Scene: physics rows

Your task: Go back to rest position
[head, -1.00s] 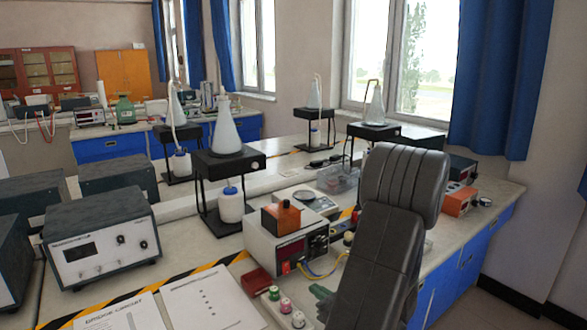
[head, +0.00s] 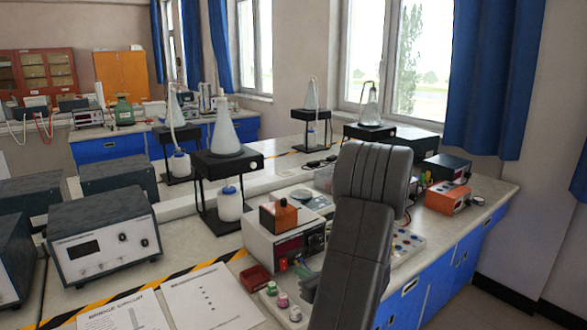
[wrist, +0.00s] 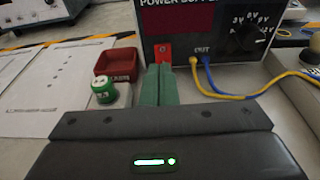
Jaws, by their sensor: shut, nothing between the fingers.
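My gripper (wrist: 159,74) shows in the wrist view as two green fingers pressed together, with nothing between them. The fingertips are in front of a power supply (wrist: 186,22), just below its red switch. In the head view my grey arm rises at the right of centre and hides part of the bench; the gripper is mostly hidden behind it.
Blue and yellow cables (wrist: 232,95) run right from the supply. Printed sheets (head: 212,300) lie on the bench. Flask stands (head: 228,165) rise behind.

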